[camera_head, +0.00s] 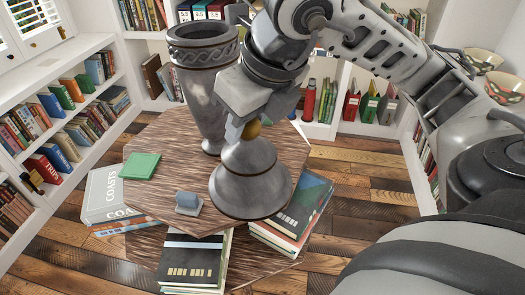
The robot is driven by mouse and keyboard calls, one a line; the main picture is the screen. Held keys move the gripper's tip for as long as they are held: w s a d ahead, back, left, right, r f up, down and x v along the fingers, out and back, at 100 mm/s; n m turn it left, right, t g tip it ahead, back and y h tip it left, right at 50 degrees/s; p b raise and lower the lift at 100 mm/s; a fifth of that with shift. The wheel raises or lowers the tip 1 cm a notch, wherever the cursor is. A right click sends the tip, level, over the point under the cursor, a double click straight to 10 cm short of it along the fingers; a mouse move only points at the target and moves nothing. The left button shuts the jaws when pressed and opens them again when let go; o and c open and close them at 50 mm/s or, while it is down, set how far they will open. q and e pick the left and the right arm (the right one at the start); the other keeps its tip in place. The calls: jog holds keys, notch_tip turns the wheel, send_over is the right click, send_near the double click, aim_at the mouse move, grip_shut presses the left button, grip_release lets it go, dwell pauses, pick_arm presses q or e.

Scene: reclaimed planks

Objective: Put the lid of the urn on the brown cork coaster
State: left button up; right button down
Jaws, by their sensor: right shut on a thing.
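The urn (200,84) is a tall grey stone-like vessel with a dark patterned band, standing open at the back of the wooden table (150,200). Its lid (249,182) is a wide grey bell shape with a gold-brown knob, at the table's right front. My right gripper (246,128) comes down from above and is shut on the lid's knob. The lid looks upright; I cannot tell whether its rim touches the table. I cannot make out the brown cork coaster; the lid and arm hide part of the tabletop. My left gripper is not in view.
A green square (140,166) lies at the table's left. Book stacks (196,262) sit below the table's edges. White bookshelves (75,125) line the walls.

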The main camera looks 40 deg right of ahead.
jog(key=shift+w+d+r+m+h, duration=0.1)
jog(key=shift+d+r+m+h, duration=0.05)
jog(key=shift+m, duration=0.3)
jog(key=shift+w+d+r+m+h, duration=0.1)
jog(key=shift+m+h, duration=0.05)
jog(key=shift+m, duration=0.3)
jog(key=shift+d+m, duration=0.1)
jog(key=shift+m, duration=0.2)
jog(key=shift+w+d+f+b, duration=0.1)
jog(key=shift+w+d+b, duration=0.1)
jog(key=shift+d+b, duration=0.1)
pick_arm(q)
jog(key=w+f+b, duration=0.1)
jog(key=b, duration=0.2)
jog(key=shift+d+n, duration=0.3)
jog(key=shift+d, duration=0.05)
pick_arm(e)
jog(key=w+d+f, duration=0.7)
jog(key=d+f, duration=0.4)
jog(key=f, duration=0.1)
jog(key=shift+w+f, duration=0.3)
jog(key=shift+w, duration=0.05)
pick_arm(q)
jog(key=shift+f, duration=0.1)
